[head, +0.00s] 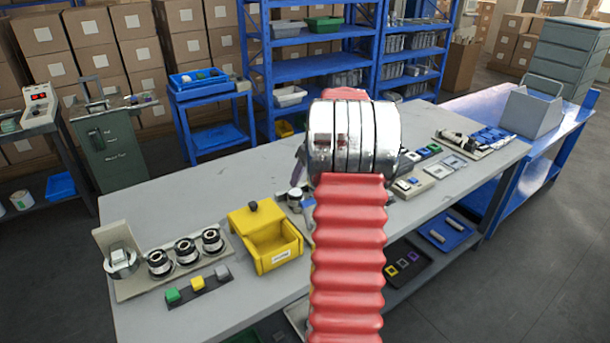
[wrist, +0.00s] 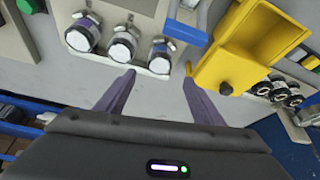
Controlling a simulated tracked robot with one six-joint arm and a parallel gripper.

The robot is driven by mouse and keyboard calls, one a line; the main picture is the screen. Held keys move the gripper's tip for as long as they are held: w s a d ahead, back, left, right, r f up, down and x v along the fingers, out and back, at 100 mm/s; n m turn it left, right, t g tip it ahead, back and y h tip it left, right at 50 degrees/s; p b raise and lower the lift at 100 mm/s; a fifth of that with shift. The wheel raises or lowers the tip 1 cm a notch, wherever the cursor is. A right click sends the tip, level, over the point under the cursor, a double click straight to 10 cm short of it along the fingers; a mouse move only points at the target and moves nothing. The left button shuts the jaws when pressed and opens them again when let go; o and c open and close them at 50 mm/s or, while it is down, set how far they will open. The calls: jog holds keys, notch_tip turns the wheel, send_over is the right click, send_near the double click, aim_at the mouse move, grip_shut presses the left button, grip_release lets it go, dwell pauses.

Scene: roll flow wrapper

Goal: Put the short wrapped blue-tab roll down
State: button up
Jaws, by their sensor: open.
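My gripper (wrist: 159,76) is open, its two purple fingers spread apart with nothing held between them in the wrist view. Just past the fingertips, three short rolls with white round ends stand in a row on a pale holder. The right-hand roll (wrist: 162,52) lies roughly in line with the gap and shows some blue. The middle roll (wrist: 124,43) and the left roll (wrist: 83,36) are farther left; the left one has a dark blue-purple band. I cannot tell which is the blue-tab roll. In the head view my arm hides most of the gripper and this area.
A yellow open bin (head: 266,240) with a dark knob stands close beside the gripper's right finger in the wrist view (wrist: 222,65). Several dark rolls (head: 186,250) stand on a holder at the table's left. The grey table (head: 170,205) is bare behind them.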

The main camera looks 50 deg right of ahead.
jog(key=shift+a, duration=0.1)
jog(key=a+r, duration=0.4)
jog(key=a, duration=0.5)
jog(key=a+r, duration=0.4)
jog(key=a, duration=0.6)
jog(key=a+r, duration=0.4)
jog(key=a, duration=0.5)
jog(key=s+a+f+n, duration=0.1)
jog(key=s+a+f, duration=0.1)
jog(key=s+a, duration=1.7)
jog(key=a, duration=0.2)
jog(key=shift+a+f+t, duration=0.15)
jog(key=shift+a+t, duration=0.25)
jog(key=shift+c, duration=0.2)
